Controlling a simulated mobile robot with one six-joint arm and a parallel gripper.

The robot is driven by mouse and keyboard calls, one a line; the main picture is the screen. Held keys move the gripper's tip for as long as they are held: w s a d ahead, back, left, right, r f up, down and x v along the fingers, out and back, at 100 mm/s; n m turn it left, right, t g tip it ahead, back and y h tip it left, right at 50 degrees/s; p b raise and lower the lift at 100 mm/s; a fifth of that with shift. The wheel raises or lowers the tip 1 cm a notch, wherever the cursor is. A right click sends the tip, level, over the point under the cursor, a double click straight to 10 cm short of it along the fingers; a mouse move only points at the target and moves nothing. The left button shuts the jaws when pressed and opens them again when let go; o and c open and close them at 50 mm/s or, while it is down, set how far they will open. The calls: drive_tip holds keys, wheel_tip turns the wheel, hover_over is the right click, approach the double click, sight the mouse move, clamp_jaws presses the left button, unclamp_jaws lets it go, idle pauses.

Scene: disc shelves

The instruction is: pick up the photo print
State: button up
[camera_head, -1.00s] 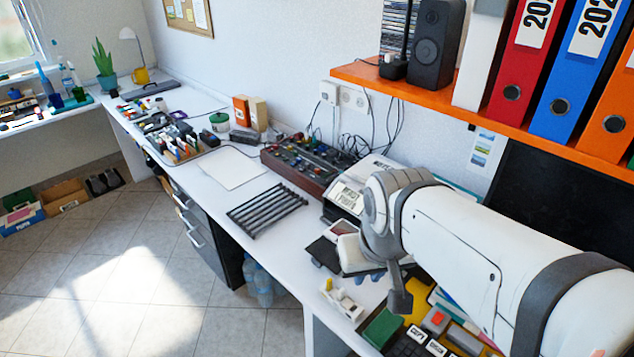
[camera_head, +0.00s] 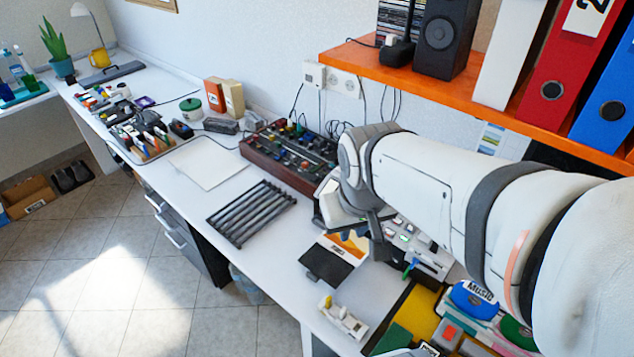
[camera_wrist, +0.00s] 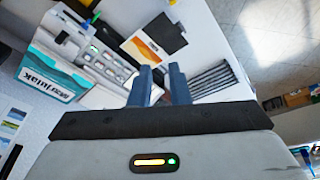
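The photo print (camera_head: 346,247), a white-bordered card with an orange and yellow picture, lies flat on the white bench. My arm hides part of it in the head view. In the wrist view the photo print (camera_wrist: 146,47) lies beyond my fingertips, beside a black flat item (camera_wrist: 168,33). My gripper (camera_wrist: 162,78) has two blue fingers apart with nothing seen between them. It is open and apart from the print. In the head view the fingers are mostly hidden behind my wrist.
A rack of dark grey bars (camera_head: 252,213) lies left of the print. A small white object (camera_head: 342,318) sits near the front edge. A mixer-like box (camera_head: 290,155) stands behind. An orange shelf (camera_head: 480,100) with binders overhangs at the back right.

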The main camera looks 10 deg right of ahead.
drive_tip(key=w+d+f+n+h+p, duration=0.1)
drive_tip(key=w+d+f+h+p, duration=0.15)
drive_tip(key=w, duration=0.45)
drive_tip(key=n+g+p, duration=0.1)
drive_tip(key=n+p, duration=0.1)
drive_tip(key=n, duration=0.4)
hover_over(326, 246)
drive_tip(key=a, duration=0.2)
drive_tip(key=shift+y, duration=0.25)
drive_tip(key=f, duration=1.4)
drive_tip(key=s+f, duration=0.1)
drive_tip(key=f, duration=0.6)
drive_tip(key=shift+d, duration=0.2)
drive_tip(key=b+x, duration=0.1)
drive_tip(key=x, duration=0.4)
drive_tip(key=shift+d+f, duration=0.2)
drive_tip(key=shift+f, duration=0.1)
drive_tip(key=shift+s, duration=0.1)
drive_tip(key=shift+c, duration=0.4)
clamp_jaws()
